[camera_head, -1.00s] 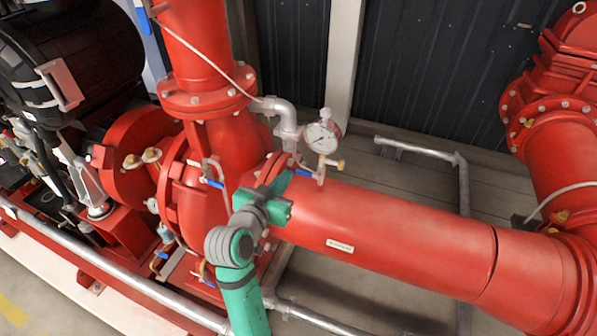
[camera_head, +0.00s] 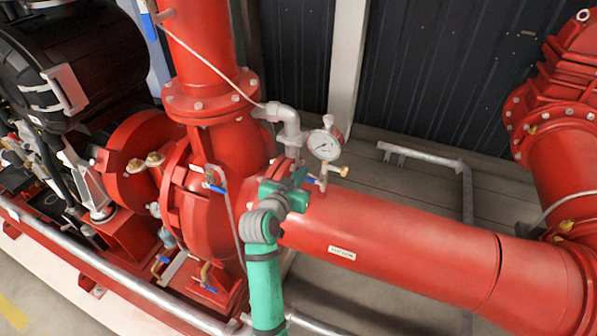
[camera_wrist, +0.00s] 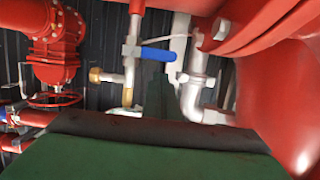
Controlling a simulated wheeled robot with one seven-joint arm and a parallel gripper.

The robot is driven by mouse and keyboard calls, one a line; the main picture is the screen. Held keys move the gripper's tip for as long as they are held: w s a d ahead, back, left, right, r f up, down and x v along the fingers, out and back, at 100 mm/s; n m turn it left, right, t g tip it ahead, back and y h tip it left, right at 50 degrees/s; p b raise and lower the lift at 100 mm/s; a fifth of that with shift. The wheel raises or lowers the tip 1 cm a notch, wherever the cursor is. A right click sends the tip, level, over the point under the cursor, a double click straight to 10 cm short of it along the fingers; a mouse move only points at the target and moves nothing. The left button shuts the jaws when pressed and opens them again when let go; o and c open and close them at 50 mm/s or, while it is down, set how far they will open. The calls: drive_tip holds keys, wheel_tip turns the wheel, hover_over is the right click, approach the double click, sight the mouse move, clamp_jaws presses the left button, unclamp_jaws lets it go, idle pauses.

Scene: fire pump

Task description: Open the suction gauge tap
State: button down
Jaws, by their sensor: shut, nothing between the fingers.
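The suction gauge (camera_head: 325,145) has a white round dial and stands on a thin stem above the red suction pipe (camera_head: 400,230). Its tap has a blue lever (camera_wrist: 157,54), seen in the wrist view pointing right, crosswise to the metal stem (camera_wrist: 131,68). In the head view the lever (camera_head: 311,181) is small and partly hidden by my gripper. My gripper (camera_head: 301,176) is shut and empty, close to the left of the tap. In the wrist view its dark green fingers (camera_wrist: 163,97) are just below the lever; I cannot tell whether they touch it.
A grey elbow pipe (camera_head: 289,125) rises behind the gripper, close to the gauge; it also shows right of the fingers in the wrist view (camera_wrist: 194,95). A brass fitting (camera_head: 343,171) sticks out right of the stem. The red pump casing (camera_head: 205,215) stands at left.

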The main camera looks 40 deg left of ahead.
drive_tip(key=shift+s+f, duration=0.1)
drive_tip(key=shift+f, duration=0.6)
